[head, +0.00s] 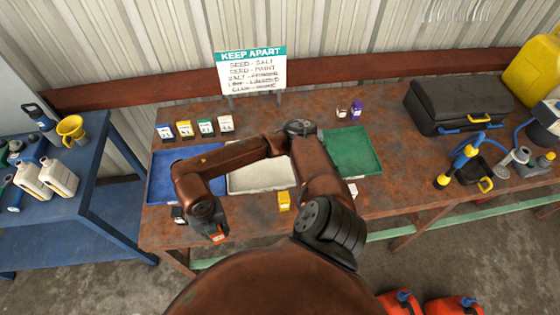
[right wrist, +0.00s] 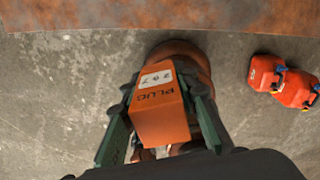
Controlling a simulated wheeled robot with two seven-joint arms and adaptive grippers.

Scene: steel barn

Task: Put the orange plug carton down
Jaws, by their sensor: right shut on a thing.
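The orange plug carton (right wrist: 160,112) is held between the two fingers of my right gripper (right wrist: 163,125) in the right wrist view. Its top shows a pale label and the word PLUG. Bare concrete floor lies behind it there, with the rusty bench edge at the top. In the head view the carton (head: 217,236) is a small orange patch at my right gripper (head: 215,232), by the front edge of the bench (head: 390,200). My right arm covers parts of the blue tray (head: 160,185) and the white tray (head: 262,180). My left gripper is not in view.
A green tray (head: 352,152) lies right of the white one. A yellow carton (head: 284,201) stands in front of the white tray. Several small cartons stand behind the blue tray, before a KEEP APART sign (head: 251,72). A black toolbox (head: 455,105) stands right. Red cans (right wrist: 296,88) are on the floor.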

